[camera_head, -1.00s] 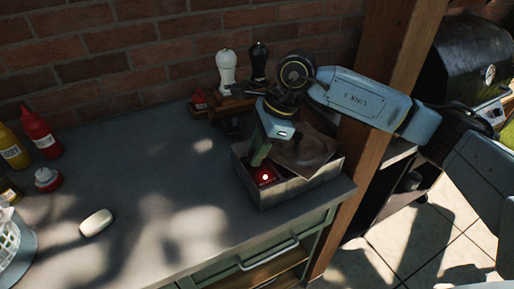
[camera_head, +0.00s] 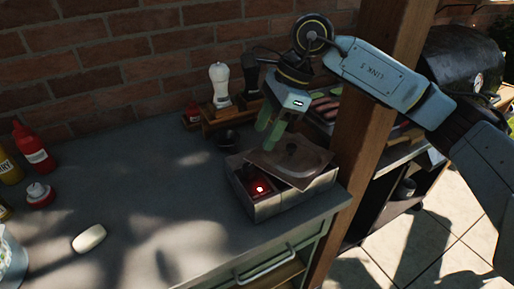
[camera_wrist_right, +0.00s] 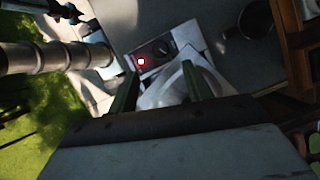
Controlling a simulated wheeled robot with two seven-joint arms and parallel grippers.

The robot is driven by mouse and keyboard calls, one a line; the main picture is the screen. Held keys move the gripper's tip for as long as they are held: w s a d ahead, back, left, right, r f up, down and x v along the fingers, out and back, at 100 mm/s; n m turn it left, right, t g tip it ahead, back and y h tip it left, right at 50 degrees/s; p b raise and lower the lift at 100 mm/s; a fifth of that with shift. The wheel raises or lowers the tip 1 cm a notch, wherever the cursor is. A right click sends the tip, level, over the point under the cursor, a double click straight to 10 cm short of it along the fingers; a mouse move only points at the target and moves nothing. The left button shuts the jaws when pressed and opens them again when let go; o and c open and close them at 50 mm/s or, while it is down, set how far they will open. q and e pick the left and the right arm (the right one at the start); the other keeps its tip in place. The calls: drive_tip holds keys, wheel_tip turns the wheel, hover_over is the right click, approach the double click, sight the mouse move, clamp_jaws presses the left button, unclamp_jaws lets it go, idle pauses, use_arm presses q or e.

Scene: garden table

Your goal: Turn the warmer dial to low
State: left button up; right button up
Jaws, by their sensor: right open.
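The warmer (camera_head: 268,209) is a grey metal box with a brown top plate (camera_head: 290,160), at the front right of the counter. A red light glows on its dark panel (camera_head: 252,182). The panel also shows in the right wrist view (camera_wrist_right: 150,52), where a small dark dial-like shape sits beside the light; its setting is too small to read. My right gripper (camera_head: 268,137) is open and empty, with green fingers pointing down above the back of the warmer, apart from the panel. The fingers also show in the right wrist view (camera_wrist_right: 160,85). My left gripper is not in view.
A wooden caddy (camera_head: 230,112) with a white mill (camera_head: 220,85) and a dark mill stands behind the warmer. A dark cup (camera_head: 227,139) is close by. A wooden post (camera_head: 368,120) rises at the right. Sauce bottles and a white soap-like object (camera_head: 89,238) are left; the middle counter is clear.

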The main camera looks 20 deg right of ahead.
drive_tip(key=shift+v, duration=2.15)
